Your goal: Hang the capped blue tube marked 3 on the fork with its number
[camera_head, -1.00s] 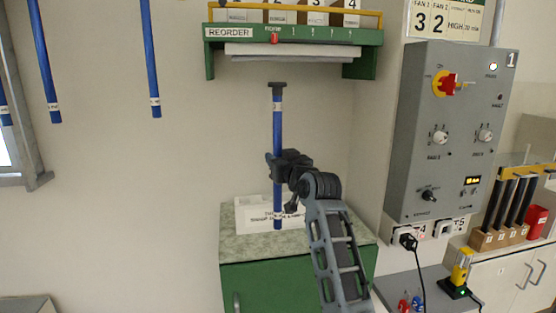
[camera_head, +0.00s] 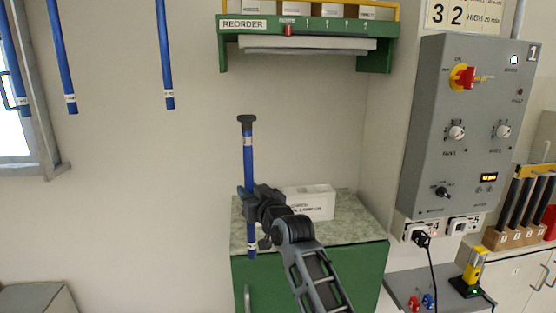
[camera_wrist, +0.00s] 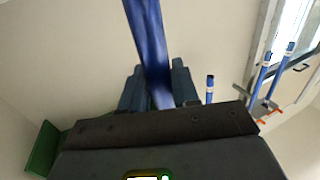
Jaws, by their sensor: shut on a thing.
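A blue tube (camera_head: 248,172) with a dark cap on top stands upright in my gripper (camera_head: 252,200) in the head view. A white label band sits below the cap; its number is too small to read. My gripper is shut around the tube's middle, and the lower end shows below it, in front of the green cabinet. In the wrist view the tube (camera_wrist: 148,40) rises from between the fingers (camera_wrist: 158,88). Several other blue tubes (camera_head: 165,60) hang at the upper left; the forks holding them are out of the head view.
A white box (camera_head: 312,203) stands on the speckled top of the green cabinet (camera_head: 320,278). A green reorder shelf (camera_head: 300,28) juts from the wall above. A grey control panel (camera_head: 465,130) is at right. The wall between the hanging tubes and my gripper is clear.

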